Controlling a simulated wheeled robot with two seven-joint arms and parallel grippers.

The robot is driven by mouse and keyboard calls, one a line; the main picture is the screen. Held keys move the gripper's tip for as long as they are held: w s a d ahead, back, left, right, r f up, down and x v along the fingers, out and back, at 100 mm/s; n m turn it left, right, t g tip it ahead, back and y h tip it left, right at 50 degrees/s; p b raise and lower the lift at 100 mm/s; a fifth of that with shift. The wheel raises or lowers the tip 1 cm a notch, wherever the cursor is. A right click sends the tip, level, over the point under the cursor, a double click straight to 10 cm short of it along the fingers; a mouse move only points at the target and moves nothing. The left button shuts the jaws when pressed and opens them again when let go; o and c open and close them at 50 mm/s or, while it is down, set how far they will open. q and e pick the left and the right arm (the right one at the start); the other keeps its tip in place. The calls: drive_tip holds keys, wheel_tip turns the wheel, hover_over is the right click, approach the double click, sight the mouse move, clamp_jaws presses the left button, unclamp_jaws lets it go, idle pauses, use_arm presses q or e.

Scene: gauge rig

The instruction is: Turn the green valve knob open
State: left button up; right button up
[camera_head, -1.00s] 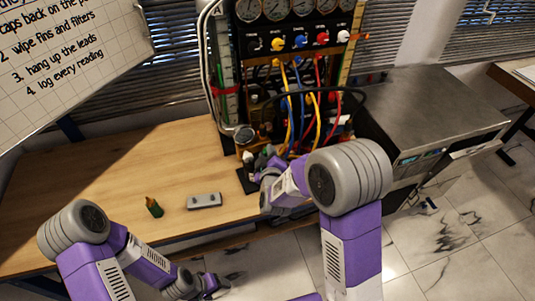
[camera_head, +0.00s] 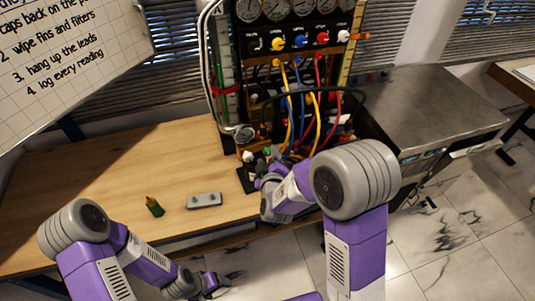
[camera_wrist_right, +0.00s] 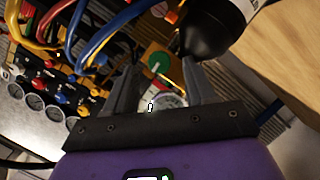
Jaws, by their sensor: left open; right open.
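The green valve knob (camera_wrist_right: 158,65) is round and shows in the right wrist view, in line with the gap between my right fingers. In the head view only a small green part (camera_head: 267,152) shows just beyond my right gripper (camera_head: 264,165). In the wrist view my right gripper (camera_wrist_right: 157,72) is open with nothing held between its fingers. I cannot tell whether either finger touches the knob. My left gripper (camera_head: 214,284) is open and empty, low in front of the table, far from the knob.
The gauge panel (camera_head: 296,40) stands behind, with coloured hoses (camera_head: 300,108) hanging close to my right gripper. A dark bottle (camera_wrist_right: 205,32) is close by my right finger in the wrist view.

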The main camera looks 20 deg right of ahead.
drive_tip(key=v, duration=0.5)
drive_tip(key=shift+s, duration=0.1)
idle(0.3)
